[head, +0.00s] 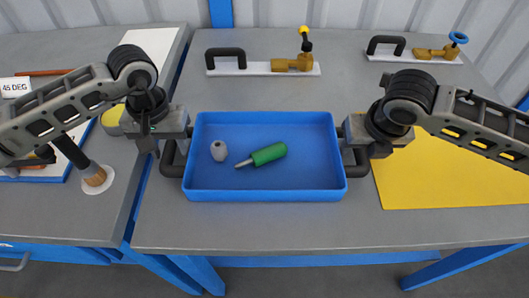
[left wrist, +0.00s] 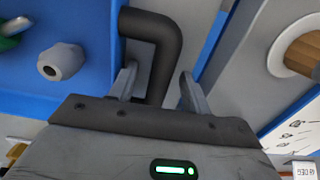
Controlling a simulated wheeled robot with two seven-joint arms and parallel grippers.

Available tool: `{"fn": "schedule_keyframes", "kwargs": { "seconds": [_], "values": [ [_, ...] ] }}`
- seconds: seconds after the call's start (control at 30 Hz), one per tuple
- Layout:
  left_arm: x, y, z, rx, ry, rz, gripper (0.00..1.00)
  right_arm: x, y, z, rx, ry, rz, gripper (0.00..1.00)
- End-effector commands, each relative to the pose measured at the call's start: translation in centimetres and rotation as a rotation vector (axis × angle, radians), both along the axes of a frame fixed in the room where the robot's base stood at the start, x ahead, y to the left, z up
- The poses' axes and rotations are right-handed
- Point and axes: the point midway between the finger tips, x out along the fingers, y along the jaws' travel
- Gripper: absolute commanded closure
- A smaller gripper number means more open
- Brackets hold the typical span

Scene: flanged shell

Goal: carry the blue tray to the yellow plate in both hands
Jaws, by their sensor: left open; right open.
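The blue tray (head: 265,193) lies on the grey bench, with a dark handle at each end. In it are a green-handled screwdriver (head: 268,154) and a small grey fitting (head: 218,151). My left gripper (head: 167,146) is at the left handle (head: 172,171). In the left wrist view my open left fingers (left wrist: 157,88) stand on either side of that handle (left wrist: 160,40). My right gripper (head: 357,148) is open at the right handle (head: 357,167); its fingers are mostly hidden. The yellow plate (head: 440,180) lies right of the tray, partly under my right arm.
Two grey strips carrying black handles and brass fittings (head: 290,63) (head: 425,54) lie at the back. A second bench at the left holds a "45 DEG" label (head: 15,87) and a wood-tipped dark tool (head: 95,176). The bench in front of the tray is clear.

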Motion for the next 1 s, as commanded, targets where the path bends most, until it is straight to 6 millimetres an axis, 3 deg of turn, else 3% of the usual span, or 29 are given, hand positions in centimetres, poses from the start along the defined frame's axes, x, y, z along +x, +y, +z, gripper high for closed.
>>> {"fn": "schedule_keyframes", "kwargs": {
  "seconds": [0.37,0.57,1.0],
  "values": [
    [-0.04,-0.01,-0.58,0.001,0.001,-0.001,0.52,0.15,0.01,-0.56,0.0,0.0,0.0,0.52],
    [-0.03,-0.01,-0.55,0.0,0.001,-0.001,1.0,0.14,0.01,-0.53,0.0,0.0,0.0,1.0],
    [0.05,-0.02,0.03,-0.001,-0.002,0.0,1.0,0.22,0.02,0.06,0.001,-0.003,0.0,1.0]
  ]
}}
